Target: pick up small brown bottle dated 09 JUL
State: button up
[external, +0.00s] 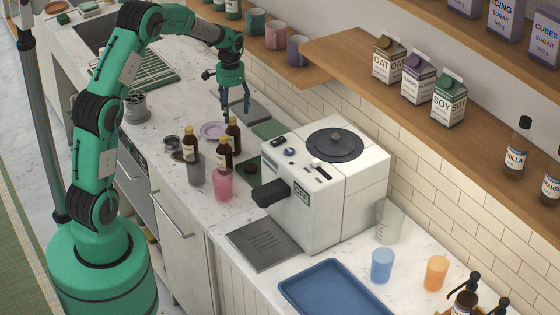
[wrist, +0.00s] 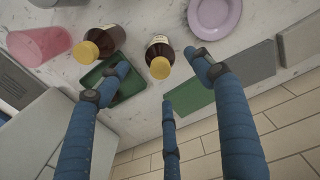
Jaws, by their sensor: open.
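Several small brown bottles with yellow caps and pale labels stand on the counter in the external view: one at the left (external: 190,143), one in the middle (external: 224,153) and one at the back right (external: 233,133). The wrist view shows two bottles, one left of centre (wrist: 106,42) and one near the centre (wrist: 158,50). The label dates are too small to read, so I cannot tell which is 09 JUL. My gripper (external: 235,108) is open and empty, above and behind the bottles. Its blue fingers also show in the wrist view (wrist: 150,88), apart from the bottles.
A pink cup (external: 222,184) and a grey cup (external: 196,171) stand close in front of the bottles. A lilac plate (external: 213,130) lies behind them. The white coffee machine (external: 345,185) stands to the right. A dark green tray (wrist: 128,87) lies beside the bottles. The tiled wall (external: 275,98) is close behind.

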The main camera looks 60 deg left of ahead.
aim_at(232, 118)
jog(key=shift+f+b, duration=0.4)
jog(key=shift+f, duration=3.9)
jog(key=shift+f+b, duration=0.35)
jog(key=shift+f, duration=2.25)
jog(key=shift+c, duration=0.3)
jog(key=c, duration=1.6)
jog(key=shift+r, duration=0.1)
jog(key=shift+r+p, duration=0.55)
jog(key=shift+r, duration=4.45)
